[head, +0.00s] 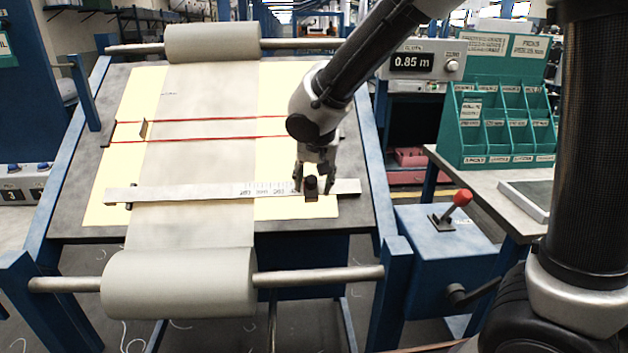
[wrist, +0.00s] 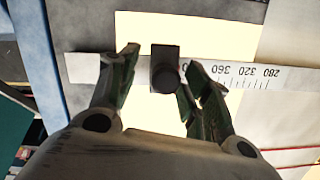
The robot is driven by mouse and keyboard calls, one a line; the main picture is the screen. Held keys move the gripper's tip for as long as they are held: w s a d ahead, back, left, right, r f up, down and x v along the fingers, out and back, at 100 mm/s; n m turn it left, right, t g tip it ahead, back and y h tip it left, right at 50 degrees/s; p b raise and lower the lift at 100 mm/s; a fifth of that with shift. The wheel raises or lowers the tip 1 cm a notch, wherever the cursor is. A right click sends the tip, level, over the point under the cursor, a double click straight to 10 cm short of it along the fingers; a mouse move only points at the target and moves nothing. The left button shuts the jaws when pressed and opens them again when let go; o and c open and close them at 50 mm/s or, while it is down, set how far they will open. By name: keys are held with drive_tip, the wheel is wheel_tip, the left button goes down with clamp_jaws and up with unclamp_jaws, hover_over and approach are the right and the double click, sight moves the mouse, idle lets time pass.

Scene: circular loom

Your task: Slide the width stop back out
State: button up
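The width stop (head: 311,190) is a small dark block with a round knob, sitting on the pale ruler bar (head: 200,191) near its right end. In the wrist view the stop (wrist: 164,52) stands beside the scale marks, near the 360 figure on the bar (wrist: 88,67). My gripper (head: 313,184) is over the bar with its fingers on either side of the stop. In the wrist view my gripper (wrist: 163,58) is open. A gap shows between the left finger and the stop; the right finger is close to it, and contact cannot be told.
A pale fabric web (head: 195,160) runs between the upper roll (head: 212,43) and the lower roll (head: 180,283), passing over the yellow board (head: 283,88). Red lines (head: 205,121) cross it above the bar. A blue box with a red-knobbed lever (head: 462,198) stands at right. A display (head: 411,62) reads 0.85 m.

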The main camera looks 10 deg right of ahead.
drive_tip(key=v, duration=1.1)
drive_tip(key=shift+s+r, duration=0.2)
drive_tip(key=shift+r, duration=0.1)
drive_tip(key=s+d+n, duration=0.1)
drive_tip(key=s+d, duration=0.5)
drive_tip(key=d, duration=0.3)
drive_tip(key=s+d+f+n, duration=0.1)
drive_tip(key=s+d, duration=0.5)
drive_tip(key=d, duration=0.3)
drive_tip(key=s+d+f+n, duration=0.1)
drive_tip(key=s+d, duration=0.5)
drive_tip(key=d, duration=0.3)
drive_tip(key=shift+s+d, duration=0.2)
drive_tip(key=shift+s, duration=0.05)
